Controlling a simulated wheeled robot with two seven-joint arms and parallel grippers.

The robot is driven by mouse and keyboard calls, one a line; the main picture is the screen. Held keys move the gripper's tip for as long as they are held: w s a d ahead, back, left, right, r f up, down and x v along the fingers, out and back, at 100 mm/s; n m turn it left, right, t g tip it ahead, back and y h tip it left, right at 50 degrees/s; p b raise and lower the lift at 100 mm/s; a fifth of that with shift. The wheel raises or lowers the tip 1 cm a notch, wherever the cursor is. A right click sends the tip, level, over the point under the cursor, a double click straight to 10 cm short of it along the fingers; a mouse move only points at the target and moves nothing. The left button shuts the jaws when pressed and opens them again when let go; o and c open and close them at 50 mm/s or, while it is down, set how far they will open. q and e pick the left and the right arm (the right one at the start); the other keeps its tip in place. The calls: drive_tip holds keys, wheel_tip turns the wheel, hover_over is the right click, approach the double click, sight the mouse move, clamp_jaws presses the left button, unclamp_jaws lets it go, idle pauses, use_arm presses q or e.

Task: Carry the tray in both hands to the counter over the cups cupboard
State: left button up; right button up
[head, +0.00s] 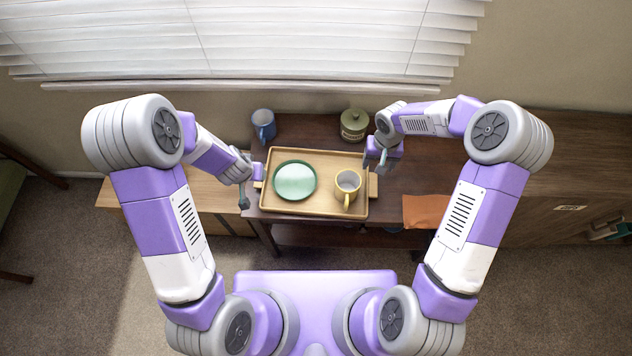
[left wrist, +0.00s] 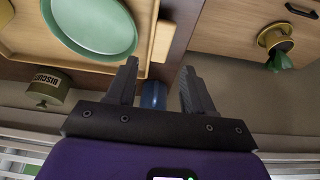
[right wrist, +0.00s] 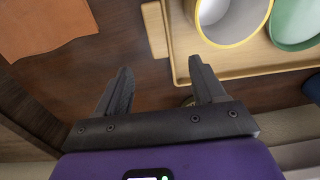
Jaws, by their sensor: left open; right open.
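A tan wooden tray (head: 325,164) with a handle on each short side lies on the dark brown desk. A green plate (head: 294,181) and a yellow mug (head: 347,185) with a pale inside stand on it. My left gripper (head: 252,188) is open beside the tray's left handle, which also shows in the left wrist view (left wrist: 161,40). My right gripper (head: 376,164) is open near the tray's right side, behind the right handle (head: 373,187). In the right wrist view that handle (right wrist: 155,30) lies beyond the fingers (right wrist: 162,80). Neither gripper holds anything.
A blue mug (head: 263,122) and a green biscuit tin (head: 354,124) stand behind the tray. An orange cloth (head: 425,211) lies to its right. A lighter wooden cabinet (head: 155,194) is at the left. Window blinds (head: 240,40) hang at the back.

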sight(372, 178)
use_arm(q)
drive_tip(key=shift+w+f+b, duration=0.15)
drive_tip(key=shift+f+b, duration=0.4)
drive_tip(key=shift+f, duration=0.4)
use_arm(e)
drive_tip(key=shift+w+f, duration=0.15)
drive_tip(key=shift+f, duration=0.8)
use_arm(q)
drive_tip(key=shift+r, duration=0.1)
use_arm(e)
drive_tip(key=shift+r, duration=0.1)
use_arm(q)
drive_tip(key=x, duration=0.7)
drive_tip(key=shift+w+f, duration=0.1)
drive_tip(key=shift+f, duration=0.25)
use_arm(e)
wheel_tip(372, 178, down, 8)
drive_tip(key=shift+r, duration=0.15)
use_arm(q)
drive_tip(key=c, duration=0.9)
use_arm(e)
drive_tip(key=c, duration=0.9)
use_arm(q)
clamp_jaws()
use_arm(e)
clamp_jaws()
